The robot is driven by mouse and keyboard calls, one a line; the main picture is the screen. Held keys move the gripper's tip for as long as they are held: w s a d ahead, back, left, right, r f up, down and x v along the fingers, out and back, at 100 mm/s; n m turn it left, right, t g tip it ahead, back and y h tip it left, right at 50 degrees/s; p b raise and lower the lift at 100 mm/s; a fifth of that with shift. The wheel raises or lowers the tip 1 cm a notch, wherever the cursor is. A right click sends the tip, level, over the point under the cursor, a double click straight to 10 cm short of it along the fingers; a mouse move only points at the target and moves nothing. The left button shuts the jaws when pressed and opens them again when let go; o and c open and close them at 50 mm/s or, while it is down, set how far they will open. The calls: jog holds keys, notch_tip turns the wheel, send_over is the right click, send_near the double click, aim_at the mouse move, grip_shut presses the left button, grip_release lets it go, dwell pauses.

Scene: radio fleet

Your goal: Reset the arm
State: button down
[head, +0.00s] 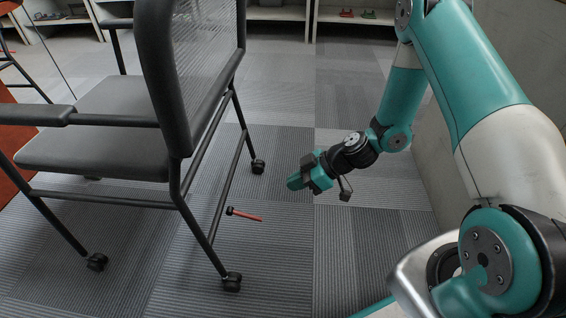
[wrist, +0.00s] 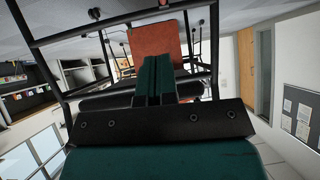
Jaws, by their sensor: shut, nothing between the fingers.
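My gripper (head: 295,183) is in the middle of the head view, at the end of my teal arm, held out to the left. Its fingers are together with nothing between them. In the wrist view my gripper (wrist: 154,60) also shows shut, its teal fingers side by side, with the chair beyond them. A red-handled hammer (head: 245,215) lies on the carpet, below and left of my gripper in the head view, apart from it.
A grey office chair (head: 105,125) on casters fills the left of the head view, close to my gripper. Shelves (head: 275,12) line the back. A grey wall stands to the right of my arm. Carpet (head: 290,260) in front is clear.

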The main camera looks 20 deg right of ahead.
jog(key=s+a+r+m+g+h+p, duration=0.1)
jog(key=s+a+r+g+p, duration=0.15)
jog(key=r, duration=0.85)
jog(key=s+a+r+g+h+p, duration=0.1)
jog(key=s+a+r, duration=0.3)
jog(key=r, duration=0.6)
jog(key=s+r+m+h+p, duration=0.3)
jog(key=s+r+m, duration=0.2)
jog(key=s+r, duration=1)
notch_tip(320, 180, up, 37)
jog(key=p, duration=3.8)
jog(key=shift+r, duration=0.15)
jog(key=shift+a, duration=0.1)
